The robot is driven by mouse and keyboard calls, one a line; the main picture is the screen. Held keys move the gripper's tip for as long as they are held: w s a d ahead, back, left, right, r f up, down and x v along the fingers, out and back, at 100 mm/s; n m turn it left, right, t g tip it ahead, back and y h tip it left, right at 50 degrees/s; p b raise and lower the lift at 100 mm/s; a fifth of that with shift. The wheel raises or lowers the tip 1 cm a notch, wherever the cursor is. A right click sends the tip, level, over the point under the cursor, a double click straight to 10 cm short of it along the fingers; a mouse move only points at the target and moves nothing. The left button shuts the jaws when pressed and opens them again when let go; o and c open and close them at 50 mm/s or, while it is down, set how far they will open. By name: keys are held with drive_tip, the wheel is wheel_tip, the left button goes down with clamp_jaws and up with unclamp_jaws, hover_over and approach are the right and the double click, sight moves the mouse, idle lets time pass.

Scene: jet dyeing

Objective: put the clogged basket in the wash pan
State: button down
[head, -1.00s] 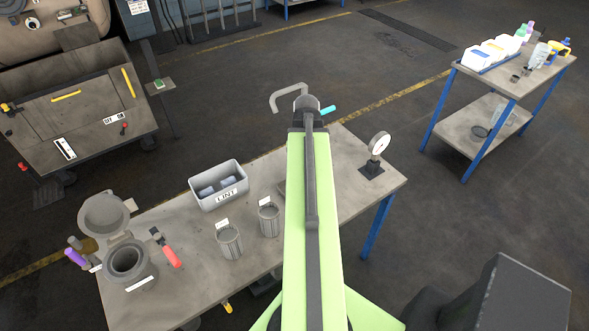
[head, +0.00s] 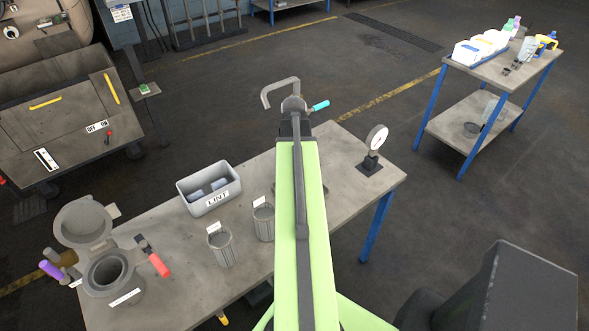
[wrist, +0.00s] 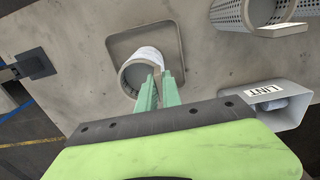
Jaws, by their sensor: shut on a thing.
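My gripper (wrist: 160,88) is shut on the rim of a grey round basket with a white lining or coating, the clogged basket (wrist: 142,72). The basket is tilted, with its round end facing the wrist camera. Behind it in the wrist view is a shallow square pan, the wash pan (wrist: 181,60), on the table. The basket overlaps the pan's lower edge in that view; I cannot tell if they touch. In the head view my arm hides the basket, the fingers and most of the pan.
Two tagged baskets (head: 223,250) (head: 264,225) stand left of my arm. The grey LINT bin (head: 208,190) is behind them. An open round housing (head: 108,275) is at the table's left end, and a dial gauge (head: 375,145) at its right. A trolley (head: 500,68) stands farther right.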

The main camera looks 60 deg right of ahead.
drive_tip(key=shift+f, duration=0.15)
drive_tip(key=c, duration=1.5)
unclamp_jaws()
wheel_tip(320, 180, up, 12)
drive_tip(key=p, duration=1.2)
drive_tip(key=shift+r, duration=0.25)
